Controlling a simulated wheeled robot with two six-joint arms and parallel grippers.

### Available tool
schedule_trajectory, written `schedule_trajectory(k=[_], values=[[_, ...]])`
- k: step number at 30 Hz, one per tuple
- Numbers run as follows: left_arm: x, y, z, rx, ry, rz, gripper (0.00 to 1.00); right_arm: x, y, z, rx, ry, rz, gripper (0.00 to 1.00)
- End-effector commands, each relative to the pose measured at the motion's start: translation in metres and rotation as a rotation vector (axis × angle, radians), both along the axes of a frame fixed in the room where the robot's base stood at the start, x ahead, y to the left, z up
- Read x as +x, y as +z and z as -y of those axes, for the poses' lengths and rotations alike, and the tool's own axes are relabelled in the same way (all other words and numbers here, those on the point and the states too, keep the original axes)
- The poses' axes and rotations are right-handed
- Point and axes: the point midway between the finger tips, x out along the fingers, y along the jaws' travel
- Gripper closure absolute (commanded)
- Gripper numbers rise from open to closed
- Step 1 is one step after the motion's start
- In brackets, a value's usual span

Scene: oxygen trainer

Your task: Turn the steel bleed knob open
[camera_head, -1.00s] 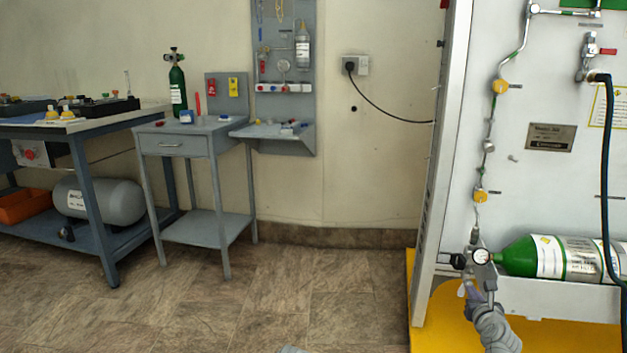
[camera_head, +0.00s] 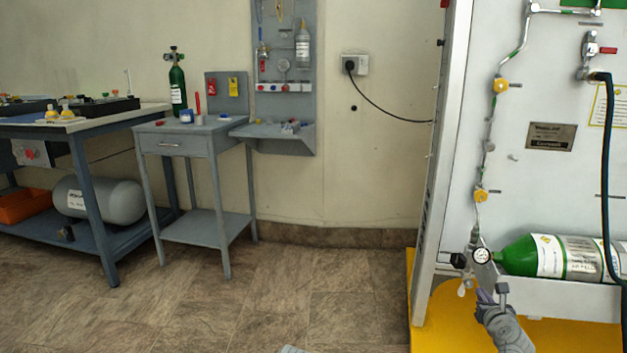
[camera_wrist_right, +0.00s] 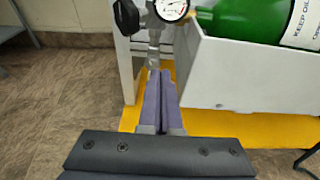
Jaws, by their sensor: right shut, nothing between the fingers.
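The steel bleed knob looks to be the small pale metal piece (camera_head: 462,290) hanging under the regulator in the head view. In the right wrist view a steel stem with a small end (camera_wrist_right: 153,57) shows below the round gauge (camera_wrist_right: 171,8). My right gripper (camera_head: 484,296) is just below and right of the knob in the head view. In the right wrist view its purple fingers (camera_wrist_right: 160,75) are shut and empty, with the tips close under the steel end. I cannot tell whether they touch it.
A black knob (camera_head: 458,260) sticks out left of the gauge (camera_head: 481,255). A green cylinder (camera_head: 519,256) lies behind a white ledge (camera_head: 570,299) at the right. The yellow base (camera_head: 450,330) is below. The floor to the left is clear up to the tables.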

Motion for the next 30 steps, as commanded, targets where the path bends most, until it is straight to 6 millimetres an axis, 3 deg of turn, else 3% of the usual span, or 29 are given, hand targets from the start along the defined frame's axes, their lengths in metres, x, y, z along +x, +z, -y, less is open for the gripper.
schedule_trajectory(k=[15, 30], values=[[0.000, 0.000, 0.000, 0.000, 0.000, 0.000, 0.50, 0.055, 0.000, 0.014, 0.001, 0.000, 0.000, 1.00], [0.000, -0.001, 0.000, 0.000, 0.000, 0.000, 0.50, 0.057, -0.001, 0.013, 0.000, 0.000, 0.000, 1.00]])
